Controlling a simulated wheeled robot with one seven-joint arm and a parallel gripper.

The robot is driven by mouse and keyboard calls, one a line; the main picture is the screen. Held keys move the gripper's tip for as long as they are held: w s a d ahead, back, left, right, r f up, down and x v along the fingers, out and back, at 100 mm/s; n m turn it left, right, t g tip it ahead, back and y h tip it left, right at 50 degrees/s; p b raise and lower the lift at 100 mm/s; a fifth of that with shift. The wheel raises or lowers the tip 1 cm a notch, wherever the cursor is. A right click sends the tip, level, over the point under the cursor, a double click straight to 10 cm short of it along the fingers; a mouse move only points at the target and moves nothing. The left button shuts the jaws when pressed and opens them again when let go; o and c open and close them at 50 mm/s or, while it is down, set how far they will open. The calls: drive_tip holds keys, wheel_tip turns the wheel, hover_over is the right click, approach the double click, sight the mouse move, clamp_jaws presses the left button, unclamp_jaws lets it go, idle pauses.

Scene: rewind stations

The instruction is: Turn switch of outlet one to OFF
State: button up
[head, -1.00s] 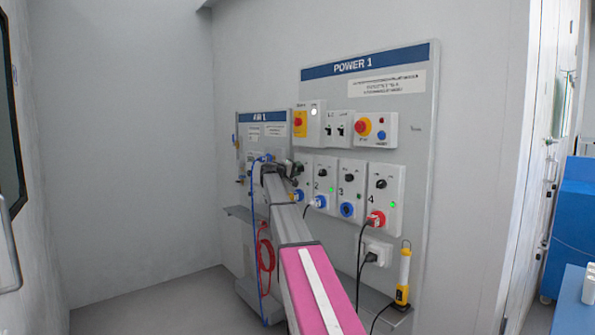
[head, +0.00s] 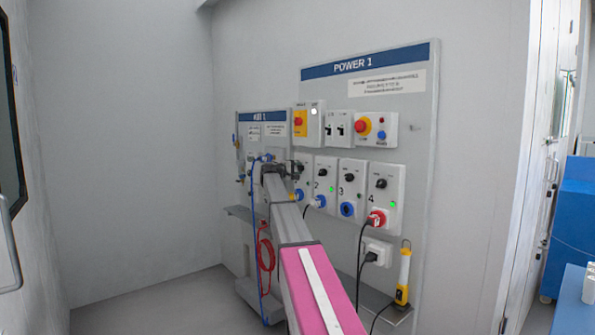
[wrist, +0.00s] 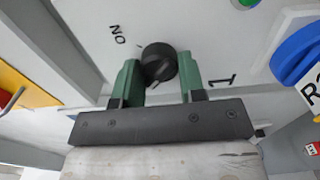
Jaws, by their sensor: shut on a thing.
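The black round switch knob of outlet one (wrist: 159,61) sits between the two green fingers of my gripper (wrist: 157,74) in the wrist view. My gripper is shut on the knob. A pale pointer mark shows on the knob's lower edge. The ON label (wrist: 118,34) appears upside down at the knob's upper left, and a black "1" (wrist: 222,81) lies at its right. In the head view my gripper (head: 294,166) is at the upper part of outlet one (head: 304,187) and hides its knob.
Outlets two (head: 321,185), three (head: 349,188) and four (head: 382,196) stand to the right, with plugs in two and four. A red emergency button (head: 363,125) is above. A blue hose (head: 256,220) and a red hose (head: 266,250) hang left of my arm.

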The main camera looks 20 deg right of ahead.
drive_tip(key=o, duration=0.9)
drive_tip(key=shift+a, duration=0.1)
drive_tip(key=v, duration=1)
drive_tip(key=shift+s+a, duration=0.15)
drive_tip(key=shift+a, duration=0.15)
